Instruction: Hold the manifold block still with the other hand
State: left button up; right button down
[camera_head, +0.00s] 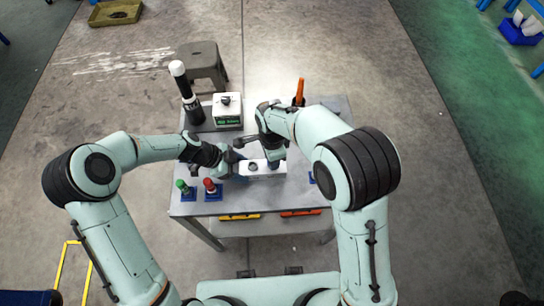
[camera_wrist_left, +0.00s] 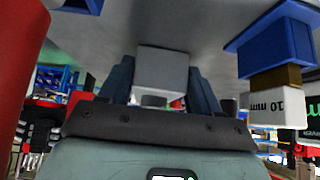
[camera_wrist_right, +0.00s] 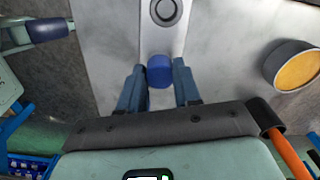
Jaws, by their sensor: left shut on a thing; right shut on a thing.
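The pale grey manifold block (camera_head: 262,169) lies on the table, its long side running left to right, with a round port on top. My left gripper (camera_head: 234,162) is at its left end, shut on it; in the left wrist view the block (camera_wrist_left: 162,66) sits between the fingers. My right gripper (camera_head: 273,162) is over the block's right part. In the right wrist view it is shut on a blue cylindrical plug (camera_wrist_right: 160,72) at the block, beside the open dark port (camera_wrist_right: 166,10). Whether the plug is seated is hidden.
Green-topped (camera_head: 182,187) and red-topped (camera_head: 210,187) pieces stand in blue holders at the front left. A white box (camera_head: 228,112) and a black bottle (camera_head: 188,95) stand behind. A round tin with yellow contents (camera_wrist_right: 298,70) is near my right gripper.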

jog(key=m, duration=0.5)
jog(key=m, duration=0.5)
jog(key=c, duration=0.7)
grip_release()
jog(key=shift+c, duration=0.8)
